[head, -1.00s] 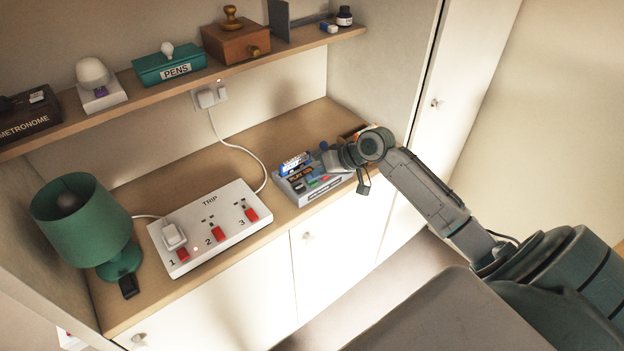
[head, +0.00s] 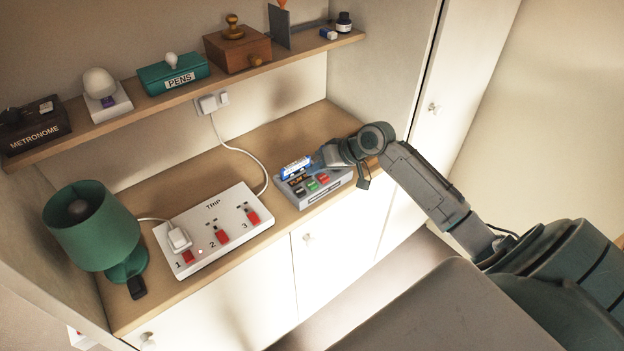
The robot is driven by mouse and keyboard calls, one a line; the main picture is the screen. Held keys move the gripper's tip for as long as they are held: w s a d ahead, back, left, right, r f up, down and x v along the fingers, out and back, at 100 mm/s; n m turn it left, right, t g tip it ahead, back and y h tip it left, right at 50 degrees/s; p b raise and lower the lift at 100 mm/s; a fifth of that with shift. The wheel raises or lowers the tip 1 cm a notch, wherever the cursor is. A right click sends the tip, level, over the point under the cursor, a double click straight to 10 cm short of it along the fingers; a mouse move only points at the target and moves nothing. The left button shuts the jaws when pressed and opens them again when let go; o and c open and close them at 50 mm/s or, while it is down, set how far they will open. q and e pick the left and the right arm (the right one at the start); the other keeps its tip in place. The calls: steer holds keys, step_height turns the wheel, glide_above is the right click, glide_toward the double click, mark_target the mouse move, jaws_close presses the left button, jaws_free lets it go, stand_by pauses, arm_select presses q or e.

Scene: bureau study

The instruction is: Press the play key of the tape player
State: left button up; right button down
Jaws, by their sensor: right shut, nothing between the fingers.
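The tape player (head: 322,198) is a grey box on the right part of the desk, near its front edge. Several coloured keys show on its top, among them a green one (head: 311,186) and a red one (head: 323,178); their labels are too small to read. A blue and white cassette (head: 296,167) stands at its back. My right gripper (head: 318,164) is shut and empty, above the back of the tape player next to the cassette. I cannot tell whether its tips touch anything. My left gripper is out of view.
A white power strip (head: 226,236) marked TRIP, with red switches and a plug, lies left of the player. A green lamp (head: 95,230) stands further left. The shelf above holds a metronome (head: 34,128), a pens box (head: 172,75) and a wooden box (head: 237,50).

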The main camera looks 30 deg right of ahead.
mark_target(316, 185)
steer(key=shift+r+p, duration=1.1)
steer(key=shift+r, duration=0.5)
steer(key=shift+f, duration=0.1)
